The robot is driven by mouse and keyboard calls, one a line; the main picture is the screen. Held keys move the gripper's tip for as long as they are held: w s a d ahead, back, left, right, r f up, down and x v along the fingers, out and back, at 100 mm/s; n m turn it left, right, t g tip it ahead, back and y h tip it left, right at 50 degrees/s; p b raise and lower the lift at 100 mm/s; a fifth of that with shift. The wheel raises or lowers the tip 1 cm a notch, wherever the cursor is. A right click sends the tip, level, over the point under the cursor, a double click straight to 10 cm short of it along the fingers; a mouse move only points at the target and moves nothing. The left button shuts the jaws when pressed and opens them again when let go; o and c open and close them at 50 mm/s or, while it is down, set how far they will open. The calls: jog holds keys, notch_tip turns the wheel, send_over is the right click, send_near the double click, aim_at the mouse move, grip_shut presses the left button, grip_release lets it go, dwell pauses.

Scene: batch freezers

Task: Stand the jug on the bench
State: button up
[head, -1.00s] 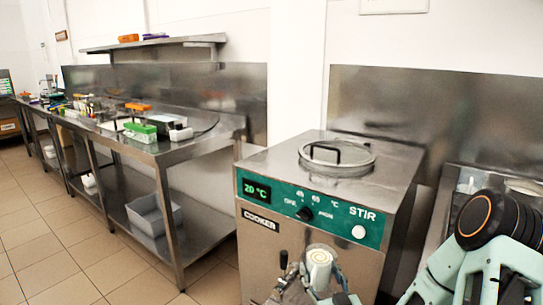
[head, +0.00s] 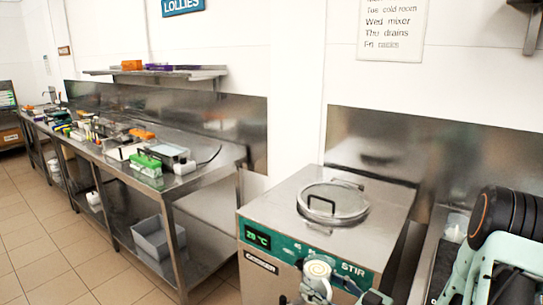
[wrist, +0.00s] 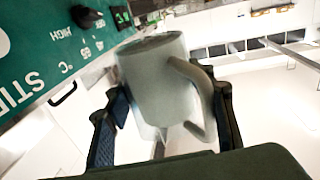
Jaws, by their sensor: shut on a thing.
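A pale grey jug (wrist: 160,85) with a loop handle on its right side is between the two dark fingers of my gripper (wrist: 170,100) in the wrist view. My gripper is shut on it. My gripper (head: 320,294) is partly cut off there. The steel bench (head: 205,172) runs along the wall at the left, apart from the jug.
The cooker (head: 270,208), with a round glass lid (head: 335,203), stands just behind the jug. The bench holds a green box (head: 146,165), a white-and-grey device (head: 168,153) and other clutter. Its near right end looks bare. A grey bin (head: 155,240) sits on its lower shelf.

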aim_at(326, 279)
jog(key=r+p, duration=0.1)
jog(key=s+r+n+g+y+p, duration=0.1)
jog(key=shift+s+d+r, duration=0.15)
jog(key=shift+d+r, duration=0.15)
jog(key=shift+d, duration=0.1)
jog(key=shift+s+d+r+n+g+y+p, duration=0.3)
jog(key=shift+s+g+p, duration=0.25)
jog(key=shift+p, duration=0.2)
jog(key=shift+w+a+r+m+t+h, duration=0.1)
jog(key=shift+a+r+m+t+h, duration=0.1)
jog(key=shift+m+t+h, duration=0.3)
jog(key=shift+w+a+r+m+t+h, duration=0.15)
jog(key=shift+m+t+h, duration=0.15)
jog(key=shift+t, duration=0.25)
jog(key=shift+f+m+t+h, duration=0.1)
jog(key=shift+m+t+h, duration=0.4)
jog(key=shift+h, duration=0.1)
jog(key=m+h, duration=0.1)
jog(key=t+h, duration=0.1)
jog(key=m+t+h, duration=0.1)
jog(key=shift+s+d+f+m, duration=0.3)
jog(key=shift+d+f, duration=0.05)
